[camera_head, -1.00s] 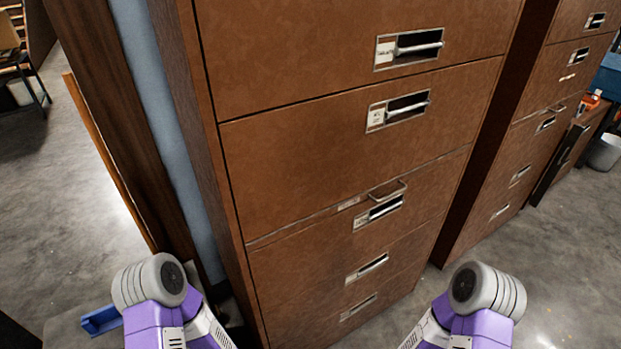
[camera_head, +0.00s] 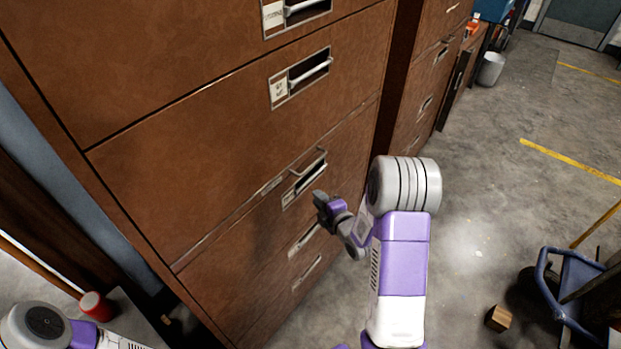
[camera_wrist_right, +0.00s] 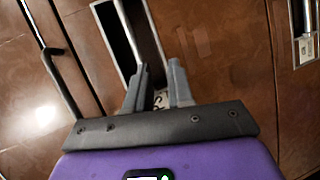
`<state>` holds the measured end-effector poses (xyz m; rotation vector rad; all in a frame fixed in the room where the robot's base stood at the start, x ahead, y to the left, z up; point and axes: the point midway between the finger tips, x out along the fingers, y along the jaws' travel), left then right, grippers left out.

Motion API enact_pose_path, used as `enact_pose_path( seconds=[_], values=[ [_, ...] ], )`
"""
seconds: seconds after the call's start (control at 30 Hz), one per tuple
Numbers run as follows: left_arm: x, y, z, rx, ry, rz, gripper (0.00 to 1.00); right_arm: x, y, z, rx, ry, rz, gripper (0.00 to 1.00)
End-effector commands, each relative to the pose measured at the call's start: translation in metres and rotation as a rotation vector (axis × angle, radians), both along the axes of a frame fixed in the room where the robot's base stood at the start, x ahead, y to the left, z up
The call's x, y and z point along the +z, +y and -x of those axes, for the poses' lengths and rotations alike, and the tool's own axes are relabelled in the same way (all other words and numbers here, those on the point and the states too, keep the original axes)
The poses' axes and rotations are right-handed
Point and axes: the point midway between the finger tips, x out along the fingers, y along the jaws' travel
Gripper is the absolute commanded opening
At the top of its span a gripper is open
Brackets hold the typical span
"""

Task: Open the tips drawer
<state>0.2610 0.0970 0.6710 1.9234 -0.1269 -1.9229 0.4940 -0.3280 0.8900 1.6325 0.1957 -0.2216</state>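The brown cabinet (camera_head: 190,150) has several stacked drawers with recessed silver handles and small labels. I cannot read which label says tips. My right gripper (camera_head: 320,203) is in front of the cabinet, just below the third visible handle (camera_head: 306,180). In the right wrist view the gripper's two grey fingers (camera_wrist_right: 157,88) are apart, with a recessed bar handle (camera_wrist_right: 146,38) just beyond them. Part of a label shows between the fingers. I cannot tell whether they touch the handle. The drawers look shut. My left gripper is out of view; only its arm shows at lower left.
A thin loop handle (camera_head: 308,162) sticks out above the third recess. A second cabinet (camera_head: 428,75) stands to the right. A red can (camera_head: 96,306) is at lower left.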

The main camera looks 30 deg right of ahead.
Motion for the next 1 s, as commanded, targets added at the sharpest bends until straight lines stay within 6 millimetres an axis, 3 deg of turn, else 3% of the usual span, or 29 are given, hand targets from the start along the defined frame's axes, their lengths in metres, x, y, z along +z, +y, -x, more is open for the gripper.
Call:
enact_pose_path(
  seconds=[0.1,0.2,0.6,1.0],
  values=[
    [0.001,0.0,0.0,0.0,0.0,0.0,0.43,0.021,-0.009,-0.003,0.027,-0.067,0.113,0.22],
    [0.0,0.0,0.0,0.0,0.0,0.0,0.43,0.025,-0.012,-0.01,0.035,-0.085,0.147,0.22],
    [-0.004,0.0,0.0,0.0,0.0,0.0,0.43,0.014,-0.012,-0.066,0.035,-0.084,0.147,0.22],
    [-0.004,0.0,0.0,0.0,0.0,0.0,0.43,0.012,-0.012,-0.077,0.034,-0.082,0.145,0.22]
  ],
)
